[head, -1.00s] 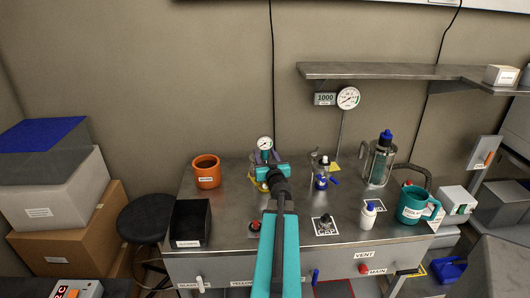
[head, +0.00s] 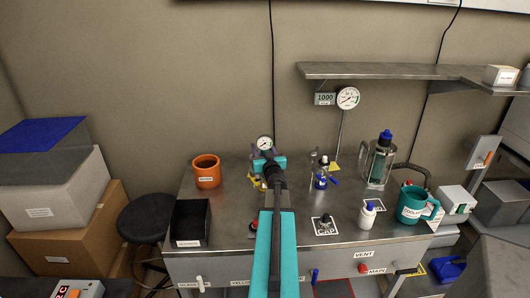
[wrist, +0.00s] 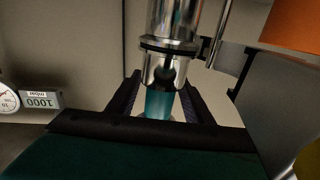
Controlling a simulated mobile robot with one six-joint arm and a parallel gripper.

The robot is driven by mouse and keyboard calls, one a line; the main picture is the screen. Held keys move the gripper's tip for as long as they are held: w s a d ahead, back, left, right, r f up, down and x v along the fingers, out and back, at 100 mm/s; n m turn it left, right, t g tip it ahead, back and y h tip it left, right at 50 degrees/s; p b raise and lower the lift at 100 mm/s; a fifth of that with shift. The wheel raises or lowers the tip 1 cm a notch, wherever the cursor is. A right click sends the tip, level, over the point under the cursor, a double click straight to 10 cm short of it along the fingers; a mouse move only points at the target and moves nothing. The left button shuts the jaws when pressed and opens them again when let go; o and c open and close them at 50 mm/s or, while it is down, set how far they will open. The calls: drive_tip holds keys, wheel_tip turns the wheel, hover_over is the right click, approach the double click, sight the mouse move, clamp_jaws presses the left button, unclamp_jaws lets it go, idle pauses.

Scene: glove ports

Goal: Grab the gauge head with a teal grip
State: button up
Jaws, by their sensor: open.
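The gauge head (head: 265,143) stands upright at the back of the bench, its round white dial on top; my gripper hides much of its lower part in the head view. In the wrist view, which is upside down, its teal grip (wrist: 158,103) shows between the two dark fingers of my gripper (wrist: 160,102). A shiny metal body with a dark ring adjoins the grip. My gripper also shows in the head view (head: 266,157), right at the gauge head. The jaws are open, one finger on each side of the grip; I cannot tell whether either touches it.
An orange mug (head: 207,171) stands left of the gauge head, with a black bin (head: 190,223) in front. A blue-handled valve piece (head: 321,174) stands close on the right. Further right are a white bottle (head: 367,215), a clear canister (head: 379,162) and a teal mug (head: 412,204).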

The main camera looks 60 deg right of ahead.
clamp_jaws()
drive_tip(key=shift+r, duration=0.15)
idle(0.4)
